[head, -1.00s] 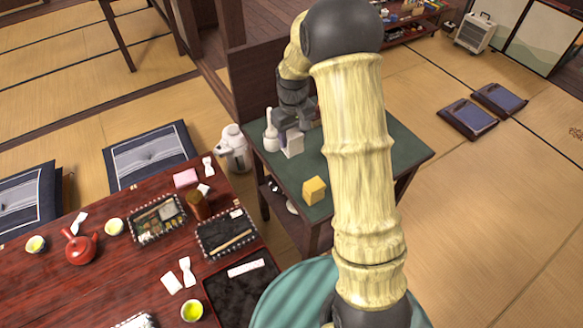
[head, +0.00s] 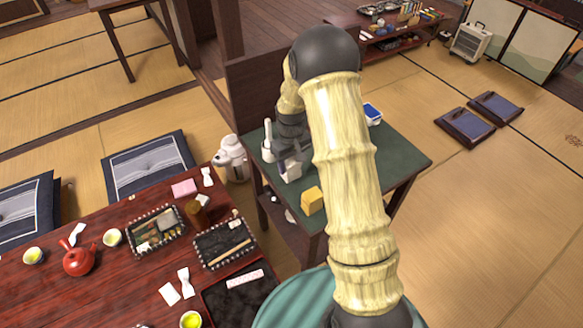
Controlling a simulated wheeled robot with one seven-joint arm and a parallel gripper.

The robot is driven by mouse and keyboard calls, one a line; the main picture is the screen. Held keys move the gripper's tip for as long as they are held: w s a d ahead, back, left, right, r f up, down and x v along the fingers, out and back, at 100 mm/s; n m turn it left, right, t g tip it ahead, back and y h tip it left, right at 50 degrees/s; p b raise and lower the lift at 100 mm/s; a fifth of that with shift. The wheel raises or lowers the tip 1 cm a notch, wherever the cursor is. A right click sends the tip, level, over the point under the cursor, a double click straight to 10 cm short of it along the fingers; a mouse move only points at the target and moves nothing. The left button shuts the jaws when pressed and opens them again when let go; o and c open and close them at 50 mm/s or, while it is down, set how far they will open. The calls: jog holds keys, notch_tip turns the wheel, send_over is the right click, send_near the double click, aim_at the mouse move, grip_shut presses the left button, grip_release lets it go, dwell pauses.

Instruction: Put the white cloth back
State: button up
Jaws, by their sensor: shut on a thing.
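My gripper (head: 291,157) is over the left part of the green-topped table (head: 401,155), partly hidden by its own wrist. It is shut on a small white thing, which I take to be the white cloth (head: 290,173). Its lower part shows below the fingers as a pale block. I cannot tell whether it touches the tabletop.
On the green table, a white upright item (head: 267,143) stands left of my gripper, a yellow block (head: 313,200) lies nearer, and a blue-rimmed container (head: 373,112) lies farther right. A white kettle (head: 231,158) stands beside the red-brown dining table (head: 120,270).

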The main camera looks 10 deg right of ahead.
aim_at(291, 161)
notch_tip(291, 161, down, 3)
jog(key=shift+r, duration=0.1)
jog(key=o, duration=0.9)
jog(key=shift+w, duration=0.1)
notch_tip(291, 161, up, 12)
jog(key=shift+r, duration=0.1)
dwell(0.4)
jog(key=s+r+m+t, duration=0.1)
jog(key=s+r, duration=0.1)
jog(key=s, duration=0.5)
jog(key=s+r+m, duration=0.1)
jog(key=s, duration=0.6)
jog(key=s+r+m+t, duration=0.1)
jog(key=s+r, duration=0.1)
jog(key=s, duration=0.4)
jog(key=shift+s+r+m+t, duration=0.3)
jog(key=shift+s+r, duration=0.05)
jog(key=shift+s, duration=0.05)
